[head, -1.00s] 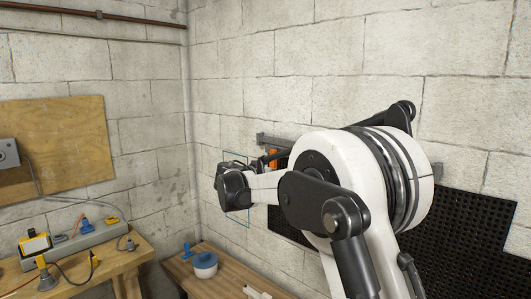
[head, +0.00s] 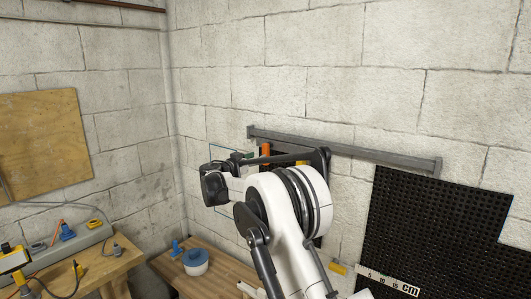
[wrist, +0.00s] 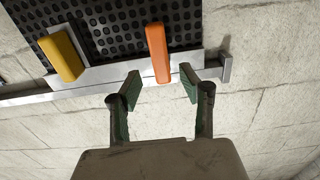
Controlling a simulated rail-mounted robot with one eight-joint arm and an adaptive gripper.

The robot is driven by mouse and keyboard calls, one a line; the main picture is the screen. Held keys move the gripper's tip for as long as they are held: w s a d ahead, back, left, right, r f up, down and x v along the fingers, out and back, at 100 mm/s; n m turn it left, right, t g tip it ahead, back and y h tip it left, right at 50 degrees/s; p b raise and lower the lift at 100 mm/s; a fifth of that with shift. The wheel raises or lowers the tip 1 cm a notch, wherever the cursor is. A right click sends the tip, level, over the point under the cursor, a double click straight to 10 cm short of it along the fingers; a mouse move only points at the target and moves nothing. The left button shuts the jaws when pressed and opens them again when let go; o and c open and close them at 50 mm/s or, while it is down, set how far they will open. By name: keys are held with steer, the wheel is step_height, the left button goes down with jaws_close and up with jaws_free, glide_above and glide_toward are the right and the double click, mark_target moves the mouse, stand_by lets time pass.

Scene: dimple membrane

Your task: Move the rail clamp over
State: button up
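A grey rail (head: 350,150) runs along the block wall; it also shows in the wrist view (wrist: 28,98). An orange handle (wrist: 158,53) stands across the rail near one end, and a yellow handle (wrist: 60,55) sits on a pale plate farther along. In the head view, the orange handle (head: 265,150) is near the rail's left end, with the yellow handle (head: 302,162) right of it, partly hidden by my arm. I cannot tell which is the rail clamp. My gripper (wrist: 158,85) is open and empty, its green-padded fingers just short of the orange handle, apart from it.
A black dimpled membrane (head: 430,225) hangs on the wall, with a bare gap left of it; another dimpled piece (wrist: 130,20) is by the handles. A centimetre scale (head: 390,280) and yellow block (head: 338,268) are low. A wooden bench (head: 225,268) bears a white-and-blue tub (head: 195,262).

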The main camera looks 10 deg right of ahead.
mark_target(266, 153)
steer(key=p+x, duration=0.1)
steer(key=x, duration=0.6)
steer(key=shift+c, duration=0.2)
jaws_close()
